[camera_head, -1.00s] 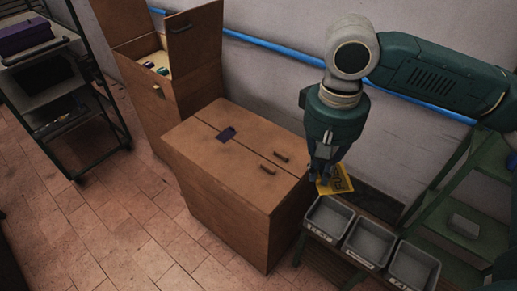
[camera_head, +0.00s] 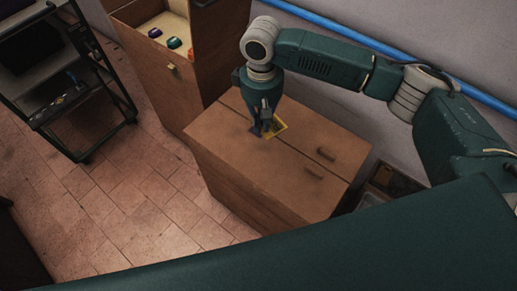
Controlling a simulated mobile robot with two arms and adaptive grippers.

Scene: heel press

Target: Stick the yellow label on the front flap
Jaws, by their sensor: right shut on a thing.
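A closed brown wooden box (camera_head: 228,181) stands in the middle, with two flaps on top divided by a seam. The front flap (camera_head: 250,163) is the nearer one and has a dark handle (camera_head: 313,172); the rear flap (camera_head: 300,128) has another handle (camera_head: 326,153). My right gripper (camera_head: 265,131) points down over the left part of the box top, shut on the yellow label (camera_head: 280,128). The label sticks out to the right of the fingers, close above the top; I cannot tell whether it touches. A dark blue patch (camera_head: 255,131) shows beside the fingertips, partly hidden. My left gripper is out of view.
Behind the box, a taller open wooden cabinet (camera_head: 180,85) holds several small coloured items. A dark shelf rack (camera_head: 75,110) stands at the left. Bins at the right are mostly hidden. The tiled floor (camera_head: 140,215) at the front left is clear.

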